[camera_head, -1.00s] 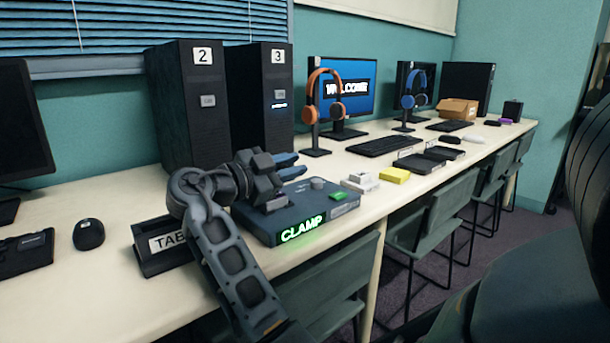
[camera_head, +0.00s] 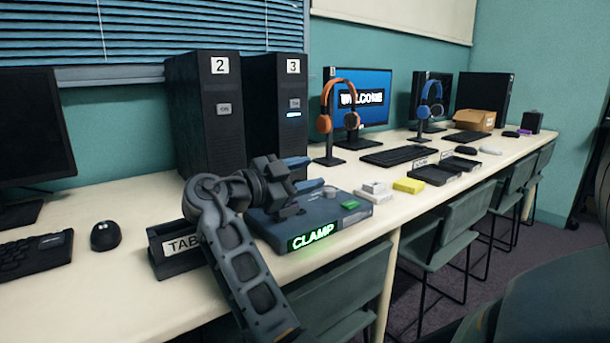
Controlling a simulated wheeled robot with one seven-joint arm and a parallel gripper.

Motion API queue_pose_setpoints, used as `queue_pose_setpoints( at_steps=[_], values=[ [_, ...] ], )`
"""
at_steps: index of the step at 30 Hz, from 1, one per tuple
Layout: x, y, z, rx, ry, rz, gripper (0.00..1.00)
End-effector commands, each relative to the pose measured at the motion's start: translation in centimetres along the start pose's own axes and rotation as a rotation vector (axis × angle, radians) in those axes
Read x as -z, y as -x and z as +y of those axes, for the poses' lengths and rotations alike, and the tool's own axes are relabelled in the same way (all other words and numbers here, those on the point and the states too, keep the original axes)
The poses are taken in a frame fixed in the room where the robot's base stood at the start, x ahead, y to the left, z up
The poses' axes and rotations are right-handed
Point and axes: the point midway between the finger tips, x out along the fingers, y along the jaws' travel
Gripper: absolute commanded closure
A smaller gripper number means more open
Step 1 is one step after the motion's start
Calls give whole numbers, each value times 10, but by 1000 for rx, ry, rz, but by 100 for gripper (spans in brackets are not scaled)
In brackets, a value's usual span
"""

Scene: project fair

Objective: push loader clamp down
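The loader (camera_head: 345,222) is a flat dark blue-grey box on the front part of the long table, with a lit green CLAMP sign (camera_head: 310,237) on its front. A green block or button (camera_head: 350,205) and a small grey knob (camera_head: 330,191) show on its top at the right. My gripper (camera_head: 302,174) is over the loader's left and back part. Its two blue fingers point right and appear apart, with nothing seen between them. My gripper and wrist hide much of the loader's top. I cannot make out the clamp itself or whether my fingers touch it.
A TABLET-type labelled dark holder (camera_head: 178,262) stands left of the loader, partly behind my arm. Two black towers, 2 (camera_head: 205,120) and 3 (camera_head: 278,110), stand behind. White boxes (camera_head: 374,191) and a yellow block (camera_head: 408,186) lie to the right. Chairs (camera_head: 455,235) line the front edge.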

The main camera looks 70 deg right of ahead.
Motion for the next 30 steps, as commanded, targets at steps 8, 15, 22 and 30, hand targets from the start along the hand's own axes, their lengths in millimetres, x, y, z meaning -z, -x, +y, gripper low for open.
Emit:
queue_pose_setpoints(
  at_steps=[8,15,22,30],
  values=[
    [-2,1,-1,4,3,-4,55],
    [17,1,-14,3,-2,-4,55],
    [54,-23,-23,-3,-1,1,55],
    [93,-68,-22,-2,-3,1,55]
  ],
)
